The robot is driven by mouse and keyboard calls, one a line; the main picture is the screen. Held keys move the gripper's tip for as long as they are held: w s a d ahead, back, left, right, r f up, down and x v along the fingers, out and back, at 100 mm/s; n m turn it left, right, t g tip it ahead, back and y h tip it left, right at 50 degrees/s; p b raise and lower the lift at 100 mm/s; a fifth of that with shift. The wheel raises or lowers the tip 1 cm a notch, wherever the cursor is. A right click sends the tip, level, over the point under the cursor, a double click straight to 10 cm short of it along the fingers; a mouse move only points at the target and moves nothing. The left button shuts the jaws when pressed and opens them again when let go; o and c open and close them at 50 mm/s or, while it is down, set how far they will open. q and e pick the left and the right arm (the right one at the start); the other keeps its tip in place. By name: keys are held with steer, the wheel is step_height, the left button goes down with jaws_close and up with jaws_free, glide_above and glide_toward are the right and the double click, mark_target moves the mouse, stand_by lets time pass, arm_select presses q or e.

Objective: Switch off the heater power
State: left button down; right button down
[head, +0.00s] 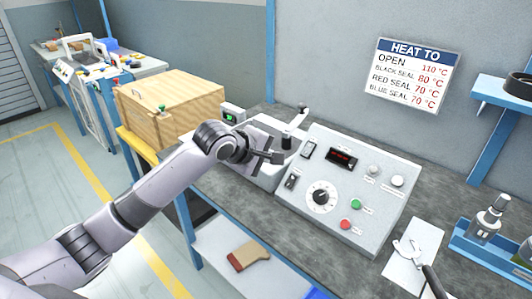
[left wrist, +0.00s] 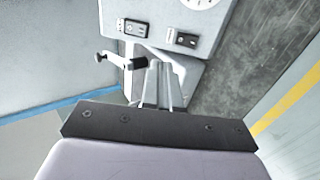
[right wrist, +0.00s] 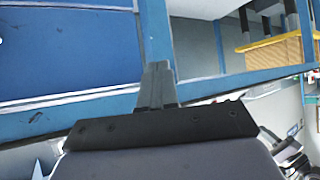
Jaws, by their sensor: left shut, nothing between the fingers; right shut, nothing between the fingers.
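The sloped white control panel (head: 338,235) stands on the bench. It carries two dark rocker switches, an upper one (head: 308,150) and a lower one (head: 291,181), on its left side; their labels are too small to read. The left wrist view shows both switches, one at the left (left wrist: 132,27) and one at the right (left wrist: 182,40). My left gripper (head: 279,157) is shut and empty, just left of the two switches; its fingertips (left wrist: 160,66) appear below them in the left wrist view. Contact cannot be told. My right gripper (right wrist: 158,72) is shut and empty, away from the panel.
The panel also has a lit red display (head: 341,158), a black dial (head: 321,196), a green button (head: 355,204) and a red button (head: 345,224). A crank-like lever (head: 297,119) rises behind my left gripper. A wooden box (head: 180,105) stands left. A blue tray (head: 490,250) lies right.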

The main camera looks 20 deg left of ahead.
arm_select(q)
steer(key=shift+r+v, duration=0.2)
steer(key=shift+v, duration=1)
steer(key=shift+w+f, duration=0.1)
steer(key=shift+w, duration=0.05)
steer(key=s+d+f+m, duration=0.2)
steer(key=s+f+m, duration=0.3)
steer(key=f, duration=0.4)
steer(key=s+d+f+m, duration=0.25)
steer(key=s+f, duration=0.35)
steer(key=f, duration=0.3)
steer(key=s+a+f+m, duration=0.1)
steer(key=s+f+m, duration=0.2)
steer(key=s, duration=0.3)
steer(key=s+a+f+m+y, duration=0.1)
steer(key=s+f+m, duration=0.2)
steer(key=s, duration=0.2)
steer(key=s+a+f+m, duration=0.1)
steer(key=s+f+m, duration=0.2)
steer(key=s, duration=0.3)
steer(key=shift+s+t, duration=0.35)
steer(key=shift+t, duration=0.05)
